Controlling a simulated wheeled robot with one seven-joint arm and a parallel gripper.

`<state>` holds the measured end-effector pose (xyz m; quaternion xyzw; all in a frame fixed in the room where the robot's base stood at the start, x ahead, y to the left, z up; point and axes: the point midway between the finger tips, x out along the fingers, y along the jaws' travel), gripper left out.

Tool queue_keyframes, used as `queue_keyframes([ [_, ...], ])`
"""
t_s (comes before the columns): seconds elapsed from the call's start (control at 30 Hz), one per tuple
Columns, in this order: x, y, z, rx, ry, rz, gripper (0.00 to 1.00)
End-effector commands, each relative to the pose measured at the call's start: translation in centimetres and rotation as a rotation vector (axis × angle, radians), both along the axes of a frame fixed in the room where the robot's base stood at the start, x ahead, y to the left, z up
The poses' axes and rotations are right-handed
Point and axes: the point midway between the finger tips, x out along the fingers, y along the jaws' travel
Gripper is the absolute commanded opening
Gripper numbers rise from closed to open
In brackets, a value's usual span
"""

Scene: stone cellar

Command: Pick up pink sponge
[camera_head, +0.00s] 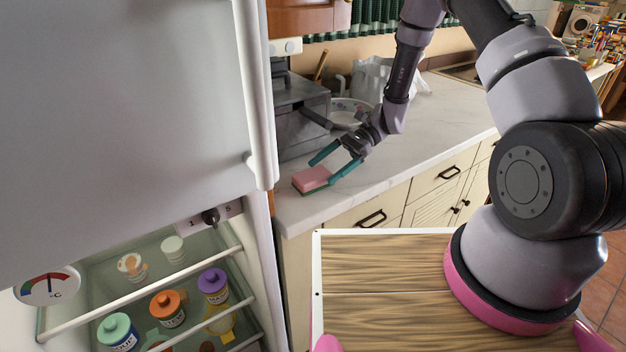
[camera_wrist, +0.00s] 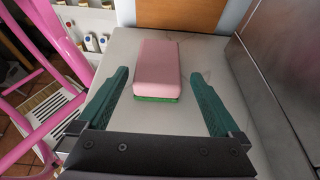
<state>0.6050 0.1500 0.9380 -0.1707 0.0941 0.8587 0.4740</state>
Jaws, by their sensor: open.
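The pink sponge (camera_head: 311,178) with a green underside lies on the white countertop, near its left end and front edge. In the wrist view the sponge (camera_wrist: 158,68) lies upper middle, pink side up. My gripper (camera_head: 324,168) is open, with its two teal fingers pointing toward the sponge at close range. In the wrist view the fingers of my gripper (camera_wrist: 158,92) are spread wide, one on each side of the sponge's near end. The sponge shows no contact with either finger there.
A grey metal appliance (camera_head: 303,115) stands on the counter behind the sponge, its wall close on the right in the wrist view. A white fridge door (camera_head: 130,110) and shelves with several jars (camera_head: 168,307) are at left. The white countertop (camera_head: 440,125) is clear to the right.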

Motion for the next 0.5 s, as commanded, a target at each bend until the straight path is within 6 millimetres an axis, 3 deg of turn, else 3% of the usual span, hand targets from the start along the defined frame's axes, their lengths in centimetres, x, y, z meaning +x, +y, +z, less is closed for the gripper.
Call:
queue_keyframes([
  [0.3, -2.5, 3.4, -1.3, 0.0, 0.002, 0.001, 1.0],
  [0.5, -2.7, 3.8, -1.5, 0.0, -0.001, 0.0, 1.0],
])
